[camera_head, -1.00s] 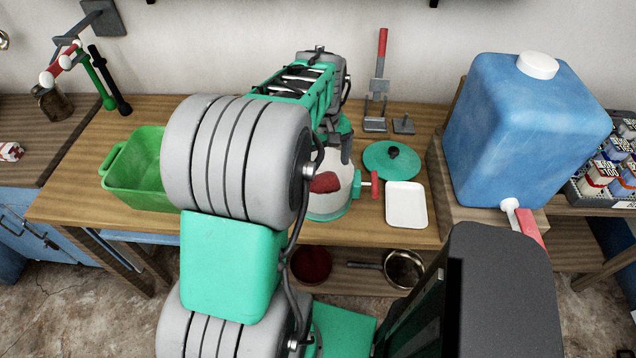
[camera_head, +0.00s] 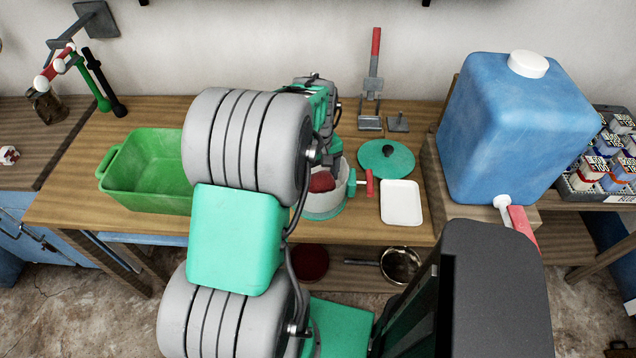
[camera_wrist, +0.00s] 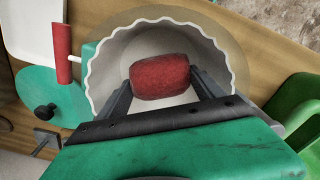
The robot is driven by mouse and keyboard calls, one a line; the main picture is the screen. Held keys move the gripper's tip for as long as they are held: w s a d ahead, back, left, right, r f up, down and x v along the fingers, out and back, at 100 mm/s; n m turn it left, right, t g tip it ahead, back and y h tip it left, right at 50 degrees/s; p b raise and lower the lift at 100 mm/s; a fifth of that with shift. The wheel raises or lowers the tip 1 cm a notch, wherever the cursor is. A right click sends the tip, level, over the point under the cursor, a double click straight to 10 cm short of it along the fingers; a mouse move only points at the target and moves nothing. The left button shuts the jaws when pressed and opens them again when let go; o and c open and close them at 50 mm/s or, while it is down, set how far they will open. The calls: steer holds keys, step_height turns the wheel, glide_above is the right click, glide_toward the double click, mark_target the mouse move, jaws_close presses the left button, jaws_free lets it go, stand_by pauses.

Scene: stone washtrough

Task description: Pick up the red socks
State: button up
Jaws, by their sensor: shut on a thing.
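The red socks (camera_wrist: 160,77) are a rolled red bundle between the two fingers of my gripper (camera_wrist: 160,84) in the wrist view. My gripper is shut on them, one finger on each side. Behind them in that view is a round white tub (camera_wrist: 105,50) with a wavy rim. In the head view the red socks (camera_head: 322,181) show within the outline of the white tub (camera_head: 325,204). My arm hides part of the tub and most of my gripper there. How high the socks are above the tub floor is hard to tell.
A red-handled crank is on the tub's side. A teal lid (camera_head: 386,159) and white tray (camera_head: 401,203) lie to its right. A green basin (camera_head: 150,172) stands left, and a large blue water container (camera_head: 510,130) stands right.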

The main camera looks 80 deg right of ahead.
mark_target(318, 177)
steer(key=c, duration=0.8)
steer(key=shift+o, duration=0.2)
steer(key=shift+r, duration=0.15)
step_height(318, 177, up, 16)
steer(key=p, duration=0.4)
steer(key=shift+f+p, duration=0.2)
steer(key=shift+p, duration=0.15)
